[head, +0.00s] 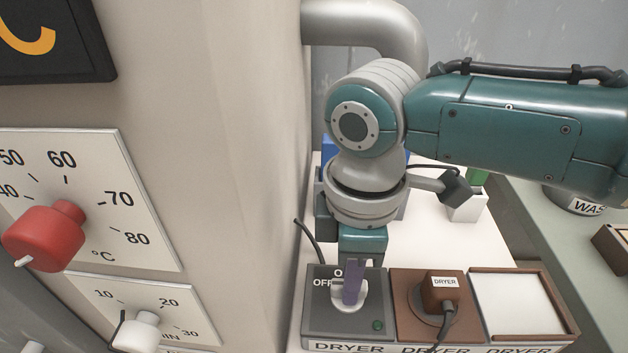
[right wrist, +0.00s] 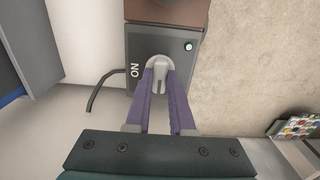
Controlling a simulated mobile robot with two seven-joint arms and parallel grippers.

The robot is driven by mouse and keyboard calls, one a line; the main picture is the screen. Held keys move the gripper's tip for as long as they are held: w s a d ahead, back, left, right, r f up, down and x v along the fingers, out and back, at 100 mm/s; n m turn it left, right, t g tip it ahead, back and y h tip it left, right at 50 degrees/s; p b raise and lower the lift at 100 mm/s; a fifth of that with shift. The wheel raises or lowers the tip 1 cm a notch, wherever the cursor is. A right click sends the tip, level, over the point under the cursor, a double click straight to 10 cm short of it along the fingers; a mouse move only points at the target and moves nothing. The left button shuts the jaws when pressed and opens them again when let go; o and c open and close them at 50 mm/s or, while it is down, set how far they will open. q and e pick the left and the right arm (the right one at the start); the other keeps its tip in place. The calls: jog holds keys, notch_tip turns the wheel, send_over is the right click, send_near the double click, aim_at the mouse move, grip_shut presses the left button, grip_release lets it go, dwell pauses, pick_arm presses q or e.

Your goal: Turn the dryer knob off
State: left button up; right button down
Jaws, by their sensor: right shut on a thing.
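The dryer knob (head: 348,296) is pale grey and sits on a dark switch panel (head: 322,323) marked ON and OFF, with a DRYER label along its front. In the head view my right gripper (head: 353,285) reaches down from above with its purple fingers at the knob. In the right wrist view the two fingers (right wrist: 160,75) lie on either side of the knob (right wrist: 159,72), shut on it. A small green light (head: 377,325) shows at the panel's corner, and it also shows in the right wrist view (right wrist: 188,46). The fingers partly hide the knob's pointer and the lettering. My left gripper is out of view.
A brown socket with a DRYER plug (head: 440,292) and its cord sits right of the panel, then a framed white pad (head: 512,305). A red dial (head: 43,236) and a white dial (head: 133,333) are at left. A beige wall stands close to the panel's left.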

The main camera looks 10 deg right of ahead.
jog(key=shift+a, duration=0.1)
jog(key=c, duration=0.8)
grip_release()
jog(key=shift+r, duration=0.1)
notch_tip(320, 180, up, 10)
jog(key=shift+f+p, duration=0.1)
jog(key=shift+p, duration=0.85)
